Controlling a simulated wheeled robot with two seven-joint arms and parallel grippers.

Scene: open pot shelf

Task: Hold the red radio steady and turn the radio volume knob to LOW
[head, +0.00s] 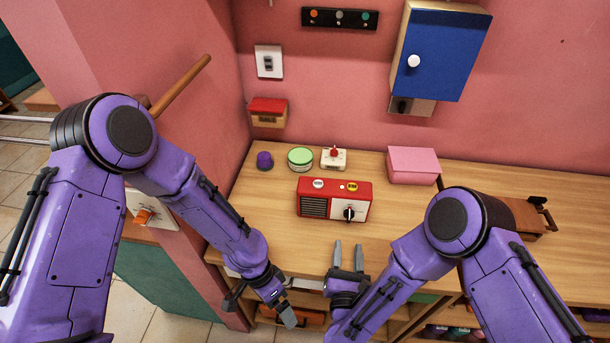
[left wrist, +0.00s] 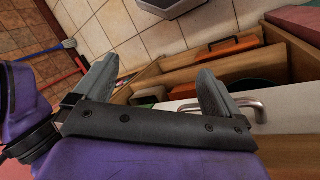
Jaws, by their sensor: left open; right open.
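The red radio (head: 314,196) stands upright on the wooden counter, with a dark speaker grille on its left. Its black volume knob (head: 348,214) sits on a white panel at the right of its front; the setting is too small to read. My right gripper (head: 348,256) is open and empty, in front of the radio near the counter's front edge, apart from it. My left gripper (head: 284,312) is low, below the counter's front edge. In the left wrist view its jaws (left wrist: 160,95) are open and empty, near a drawer handle (left wrist: 245,105).
Behind the radio stand a purple knob-like object (head: 264,160), a green-lidded jar (head: 300,158) and a white box with a red top (head: 334,158). A pink box (head: 413,166) stands to the right. A blue cabinet (head: 440,55) hangs above. Counter around the radio's front is clear.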

